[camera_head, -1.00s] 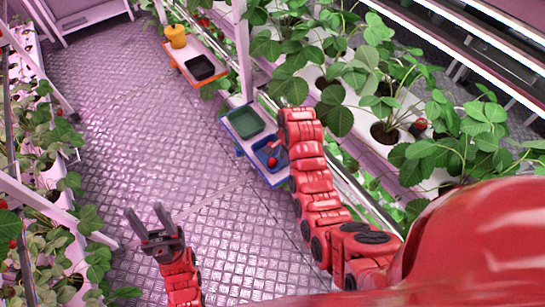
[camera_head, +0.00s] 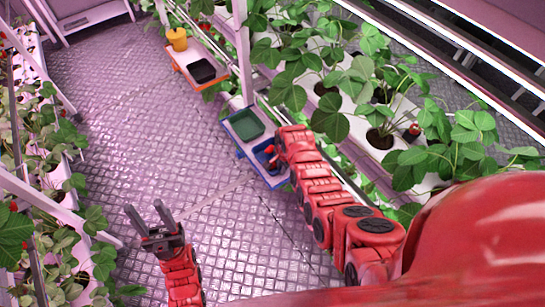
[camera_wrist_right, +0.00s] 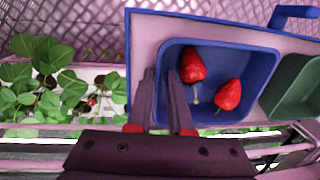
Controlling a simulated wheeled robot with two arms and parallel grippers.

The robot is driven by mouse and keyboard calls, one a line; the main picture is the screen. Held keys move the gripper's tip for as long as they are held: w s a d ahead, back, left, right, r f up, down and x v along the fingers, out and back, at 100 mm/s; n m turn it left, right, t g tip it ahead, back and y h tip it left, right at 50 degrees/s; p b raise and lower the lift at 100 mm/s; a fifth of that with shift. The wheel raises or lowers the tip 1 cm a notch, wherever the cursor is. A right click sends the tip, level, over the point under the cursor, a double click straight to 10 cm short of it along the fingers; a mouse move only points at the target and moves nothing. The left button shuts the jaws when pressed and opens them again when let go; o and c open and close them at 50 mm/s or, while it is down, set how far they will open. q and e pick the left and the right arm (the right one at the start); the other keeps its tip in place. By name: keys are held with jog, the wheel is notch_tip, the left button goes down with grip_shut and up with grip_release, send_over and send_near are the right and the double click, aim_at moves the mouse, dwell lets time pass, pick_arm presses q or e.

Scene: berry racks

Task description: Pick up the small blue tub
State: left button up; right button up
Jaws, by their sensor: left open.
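The small blue tub (camera_head: 262,151) sits on a blue-edged shelf on the right side of the aisle. In the right wrist view the tub (camera_wrist_right: 262,100) holds two red strawberries (camera_wrist_right: 228,95). My right gripper (camera_wrist_right: 161,76) is at the tub's left wall in that view, its two fingers apart, one on each side of the rim. Whether they touch the wall is hard to tell. In the head view my right gripper (camera_head: 272,158) is partly hidden by its arm. My left gripper (camera_head: 150,213) is open and empty above the floor.
A green tub (camera_head: 247,125) stands beside the blue tub on the same shelf (camera_head: 231,135). Plant racks line both sides. The floor (camera_head: 150,120) between is clear.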

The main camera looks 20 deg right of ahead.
jog(key=shift+f, duration=0.15)
grip_shut()
dwell(0.6)
